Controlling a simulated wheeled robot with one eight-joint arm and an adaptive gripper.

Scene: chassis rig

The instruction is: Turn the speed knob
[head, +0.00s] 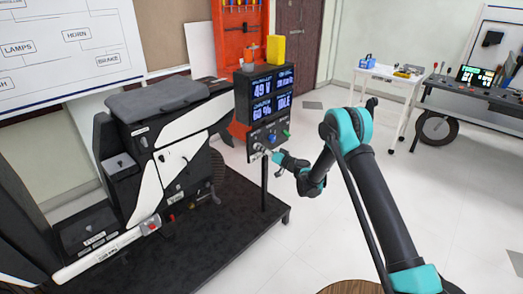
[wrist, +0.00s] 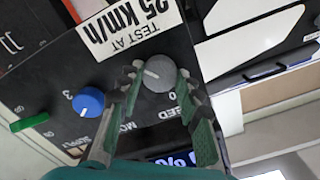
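The grey speed knob (wrist: 160,73) is on the dark control panel (wrist: 50,80) in the wrist view, with a pale pointer line on its face. My gripper (wrist: 161,70) has one finger on each side of this knob, close to its edges. I cannot tell whether the fingers press on it or leave a small gap. The label beside the knob is partly hidden by a finger. In the head view my gripper (head: 272,154) is at the lower part of the panel (head: 268,132), where the knob is hard to make out.
A blue mode knob (wrist: 88,102) and a green switch (wrist: 29,122) sit left of the grey knob. A white label (wrist: 135,28) reads "TEST AT 25 km/h". Lit displays (head: 272,93) stand above the panel, beside a black-and-white chassis (head: 165,150).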

